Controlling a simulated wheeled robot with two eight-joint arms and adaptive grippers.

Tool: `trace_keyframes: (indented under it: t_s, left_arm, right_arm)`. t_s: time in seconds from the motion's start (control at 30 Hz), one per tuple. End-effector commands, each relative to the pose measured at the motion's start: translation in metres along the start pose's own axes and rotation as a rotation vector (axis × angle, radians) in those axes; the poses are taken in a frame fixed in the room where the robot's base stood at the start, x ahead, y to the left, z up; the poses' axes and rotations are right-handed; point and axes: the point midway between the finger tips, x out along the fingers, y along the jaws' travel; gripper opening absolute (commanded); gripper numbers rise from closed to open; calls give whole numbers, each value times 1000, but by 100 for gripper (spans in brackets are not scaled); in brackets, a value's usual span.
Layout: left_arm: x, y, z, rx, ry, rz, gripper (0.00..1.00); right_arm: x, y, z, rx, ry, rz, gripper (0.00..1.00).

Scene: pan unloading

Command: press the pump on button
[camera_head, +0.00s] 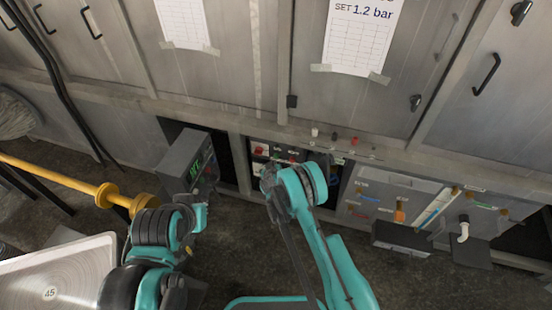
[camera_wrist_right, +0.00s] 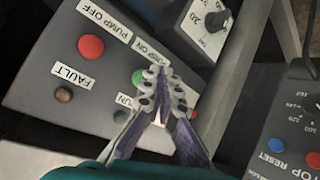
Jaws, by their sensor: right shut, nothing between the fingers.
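The control panel with the pump buttons is a grey box close up in the right wrist view. Its green button (camera_wrist_right: 138,77) sits below the PUMP ON label (camera_wrist_right: 151,52) and is partly covered by my right gripper (camera_wrist_right: 158,74). That gripper is shut and empty, its tips over the right side of the button; I cannot tell whether they touch it. A red button (camera_wrist_right: 90,47) is below the PUMP OFF label. In the head view my right wrist (camera_head: 297,187) hides most of its fingers. My left arm (camera_head: 160,230) is at lower left, its fingers not clear.
A dark FAULT lamp (camera_wrist_right: 64,95) and a dial (camera_wrist_right: 214,20) are near the buttons. A box with STOP and RESET buttons (camera_wrist_right: 276,145) is at right. In the head view, a grey box with a green display (camera_head: 190,160) and a yellow rod (camera_head: 60,178) are near my left arm.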

Motion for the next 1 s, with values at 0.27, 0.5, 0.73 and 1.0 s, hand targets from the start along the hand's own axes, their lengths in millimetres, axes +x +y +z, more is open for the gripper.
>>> trace_keyframes:
  t_s: [0.27, 0.5, 0.73, 1.0]
  left_arm:
    - [0, 0, 0, 0, 0, 0, 0]
    - [0, 0, 0, 0, 0, 0, 0]
    - [0, 0, 0, 0, 0, 0, 0]
    - [0, 0, 0, 0, 0, 0, 0]
  right_arm:
    - [6, 3, -3, 1, 0, 0, 0]
    - [7, 4, -4, 0, 0, 0, 0]
    - [7, 4, -4, 0, 0, 0, 0]
    - [10, 6, -5, 1, 0, 0, 0]
